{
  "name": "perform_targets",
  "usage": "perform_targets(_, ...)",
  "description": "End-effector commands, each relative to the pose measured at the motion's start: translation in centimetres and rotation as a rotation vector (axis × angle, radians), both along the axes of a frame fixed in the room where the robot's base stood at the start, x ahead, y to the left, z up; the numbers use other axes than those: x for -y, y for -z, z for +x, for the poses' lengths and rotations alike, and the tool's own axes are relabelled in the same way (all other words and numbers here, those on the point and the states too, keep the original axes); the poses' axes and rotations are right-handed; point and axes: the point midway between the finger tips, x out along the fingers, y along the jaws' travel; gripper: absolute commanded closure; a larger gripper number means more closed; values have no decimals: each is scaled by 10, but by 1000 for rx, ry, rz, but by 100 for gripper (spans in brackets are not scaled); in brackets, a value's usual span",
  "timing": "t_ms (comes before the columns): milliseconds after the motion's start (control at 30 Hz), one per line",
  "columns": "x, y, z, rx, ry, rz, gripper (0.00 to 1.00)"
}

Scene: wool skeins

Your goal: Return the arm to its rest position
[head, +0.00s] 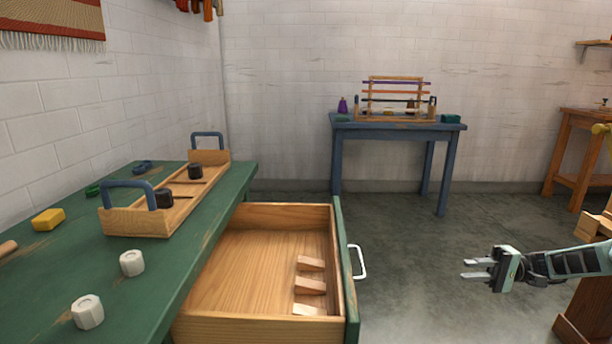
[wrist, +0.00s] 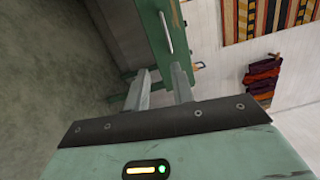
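My gripper (head: 477,269) is at the right of the head view, held in the air over the floor, to the right of the open drawer and apart from it. Its two fingers point left, with a gap between them and nothing held. In the wrist view my gripper (wrist: 160,88) shows two parted fingers with the green bench and drawer handle beyond them. My arm (head: 575,263) reaches in from the right edge.
A drawer (head: 255,255) with wooden blocks stands open from the green bench (head: 60,285). A blue table (head: 400,127) stands at the back wall. The floor between is clear.

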Motion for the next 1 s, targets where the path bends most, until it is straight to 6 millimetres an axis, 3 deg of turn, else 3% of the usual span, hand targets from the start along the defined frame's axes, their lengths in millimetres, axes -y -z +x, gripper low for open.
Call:
perform_targets(367, -67, -12, -20, -119, -138, -347, 75)
perform_targets(567, -102, -20, -58, -168, -203, -706, 75)
perform_targets(767, -110, -36, -106, -138, -190, -1067, 75)
perform_targets(1000, -99, -68, -164, -4, -85, -1400, 75)
